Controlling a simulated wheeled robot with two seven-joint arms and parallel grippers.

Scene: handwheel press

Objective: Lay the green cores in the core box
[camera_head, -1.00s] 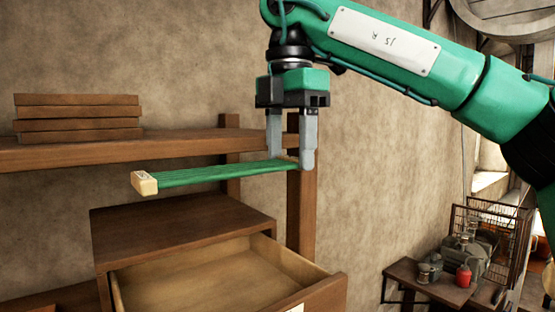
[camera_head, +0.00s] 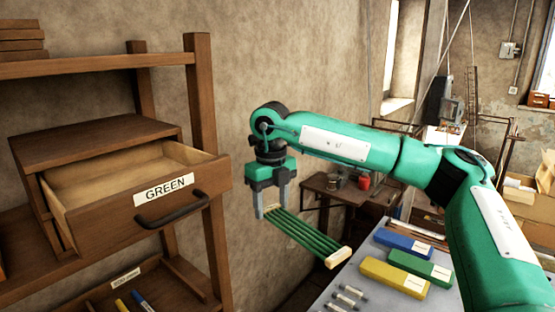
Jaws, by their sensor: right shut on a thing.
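The green cores (camera_head: 308,233) are a flat row of several thin green rods with a pale end piece (camera_head: 338,258) at the near right end. My right gripper (camera_head: 270,208) is shut on their far left end and holds them in the air, tilted in the picture, beside the table. No container marked as the core box can be made out for sure. My left gripper is not in view.
A blue case (camera_head: 402,243), a yellow case (camera_head: 393,278) and a green case (camera_head: 420,265) lie on the grey table, with several small grey cylinders (camera_head: 350,295). A wooden post (camera_head: 205,110) stands between drawer and gripper. A lower compartment holds yellow and blue sticks (camera_head: 142,302).

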